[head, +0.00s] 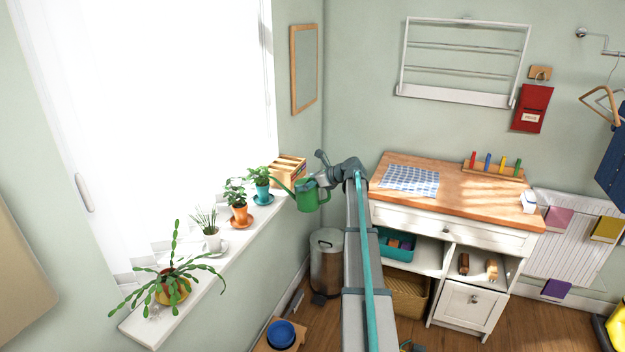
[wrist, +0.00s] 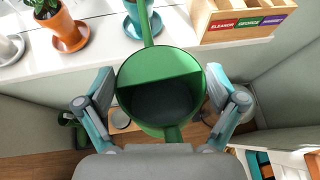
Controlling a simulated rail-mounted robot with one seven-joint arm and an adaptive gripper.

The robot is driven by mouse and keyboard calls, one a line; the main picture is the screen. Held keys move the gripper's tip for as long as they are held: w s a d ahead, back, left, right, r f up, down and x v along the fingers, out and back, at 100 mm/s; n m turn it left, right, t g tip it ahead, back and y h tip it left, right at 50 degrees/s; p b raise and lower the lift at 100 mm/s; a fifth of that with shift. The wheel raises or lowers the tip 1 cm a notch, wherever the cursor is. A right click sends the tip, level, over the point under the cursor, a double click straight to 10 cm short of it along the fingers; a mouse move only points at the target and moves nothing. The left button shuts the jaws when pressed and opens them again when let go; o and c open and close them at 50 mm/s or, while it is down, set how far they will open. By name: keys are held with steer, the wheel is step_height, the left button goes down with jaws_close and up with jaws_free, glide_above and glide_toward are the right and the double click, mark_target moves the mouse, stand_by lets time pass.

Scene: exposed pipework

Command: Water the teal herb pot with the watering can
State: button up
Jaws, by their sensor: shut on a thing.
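The green watering can (head: 307,195) is held in my gripper (head: 325,183), just off the room side of the windowsill. In the wrist view the can (wrist: 160,75) shows from above, with my gripper's two fingers (wrist: 163,110) on either side near its handle. Its spout points away from me toward the sill. The teal herb pot (head: 262,190) stands on a teal saucer near the far end of the sill, with a leafy green plant. In the wrist view the teal pot (wrist: 133,8) is partly cut off at the top, close beside the spout. No water shows.
An orange pot (head: 239,213) stands next to the teal one, then a white pot (head: 213,240) and a trailing cactus (head: 170,285). A wooden box with name labels (wrist: 232,20) sits at the sill's far end. A bin (head: 326,262) stands below.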

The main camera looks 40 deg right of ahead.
steer(key=shift+w+a+r, duration=0.1)
steer(key=shift+w+a, duration=0.15)
steer(key=shift+w, duration=0.2)
steer(key=shift+w+a+r+p, duration=0.1)
steer(key=shift+p, duration=0.5)
steer(key=shift+r+g+h+p, duration=0.3)
steer(key=shift+g+p, duration=0.3)
steer(key=shift+p, duration=0.4)
steer(key=shift+p, duration=0.6)
steer(key=shift+w+a+r+g+h, duration=0.1)
steer(key=shift+w+r+g+h, duration=0.15)
steer(key=shift+r+g, duration=0.3)
steer(key=shift+w+a+r+g+h, duration=0.15)
steer(key=shift+r+g+h, duration=0.2)
steer(key=shift+r, duration=0.35)
steer(key=shift+w+a+r+g+h, duration=0.1)
steer(key=shift+w+r+g+h, duration=0.1)
steer(key=shift+r+g, duration=0.35)
stand_by(3.6)
